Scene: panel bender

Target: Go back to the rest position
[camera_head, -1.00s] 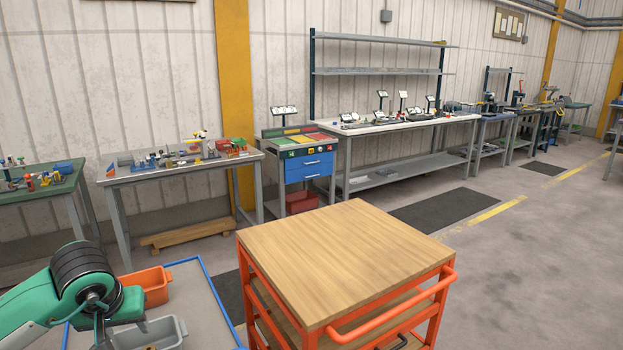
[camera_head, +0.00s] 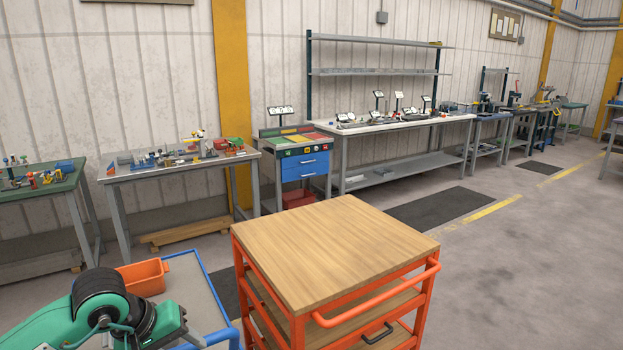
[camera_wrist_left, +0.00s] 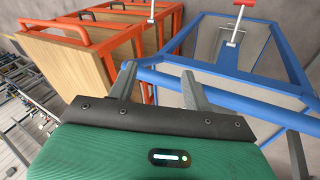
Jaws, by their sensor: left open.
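My left arm (camera_head: 105,305) comes in at the lower left of the head view, over the near part of the blue-edged cart (camera_head: 203,277). My right gripper is in neither view.
A red-orange trolley with a bare wooden top (camera_head: 335,245) stands right of the blue-edged cart. An orange bin (camera_head: 145,277) sits on that cart. Workbenches line the wall, with a blue drawer cabinet (camera_head: 305,168) among them.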

